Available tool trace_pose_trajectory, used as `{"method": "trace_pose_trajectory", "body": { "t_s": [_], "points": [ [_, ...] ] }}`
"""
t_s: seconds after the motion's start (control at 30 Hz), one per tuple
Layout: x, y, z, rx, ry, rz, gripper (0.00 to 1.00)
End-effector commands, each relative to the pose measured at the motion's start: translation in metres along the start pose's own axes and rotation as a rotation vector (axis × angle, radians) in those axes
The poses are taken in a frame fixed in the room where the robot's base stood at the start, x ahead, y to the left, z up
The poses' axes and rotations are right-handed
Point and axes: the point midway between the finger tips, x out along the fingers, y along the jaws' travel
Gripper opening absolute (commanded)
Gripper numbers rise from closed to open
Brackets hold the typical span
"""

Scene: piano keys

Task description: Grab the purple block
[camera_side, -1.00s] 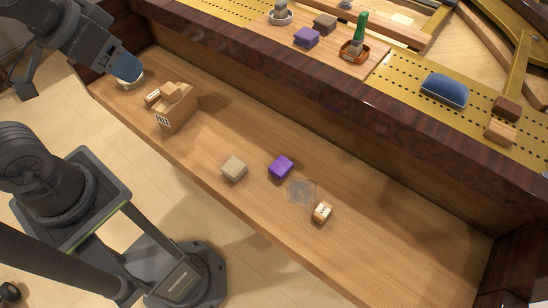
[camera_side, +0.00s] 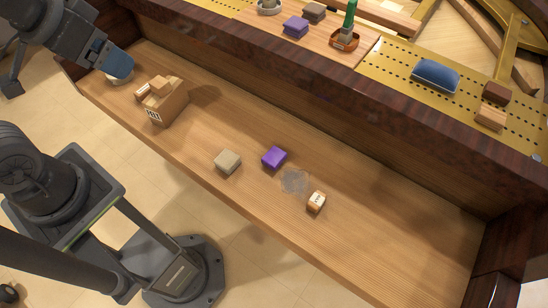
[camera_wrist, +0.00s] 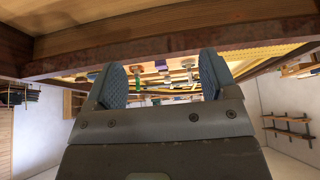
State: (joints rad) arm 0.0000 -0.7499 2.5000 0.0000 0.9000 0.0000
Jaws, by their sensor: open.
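A purple block (camera_side: 274,157) lies on the wooden key shelf, between a grey-beige block (camera_side: 228,162) and a faint translucent square patch (camera_side: 294,181). A second purple block (camera_side: 295,26) lies on the raised wooden board. My gripper (camera_side: 119,63) is at the upper left, above the left end of the shelf, far from both purple blocks. In the wrist view my gripper (camera_wrist: 163,80) shows two blue pads spread wide apart with nothing between them. The shelf block is not seen in the wrist view.
A small labelled block (camera_side: 317,201) lies right of the patch. A dark ledge (camera_side: 330,85) rises behind. The shelf's right part is clear.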

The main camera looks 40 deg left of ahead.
Motion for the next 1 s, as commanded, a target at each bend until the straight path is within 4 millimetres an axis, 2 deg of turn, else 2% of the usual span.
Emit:
{"method": "trace_pose_trajectory", "body": {
  "t_s": [0.03, 0.17, 0.4, 0.57, 0.77, 0.87, 1.0],
  "points": [
    [0.000, 0.000, 0.000, 0.000, 0.000, 0.000, 0.84],
    [0.000, 0.000, 0.000, 0.000, 0.000, 0.000, 0.94],
    [0.001, 0.001, -0.002, 0.009, -0.003, 0.001, 0.94],
    [0.009, 0.007, -0.020, 0.115, -0.048, 0.010, 0.94],
    [0.045, 0.031, -0.063, 0.398, -0.147, 0.043, 0.94],
    [0.070, 0.048, -0.082, 0.552, -0.195, 0.064, 0.94],
    [0.114, 0.075, -0.100, 0.767, -0.260, 0.100, 0.94]
  ]
}}
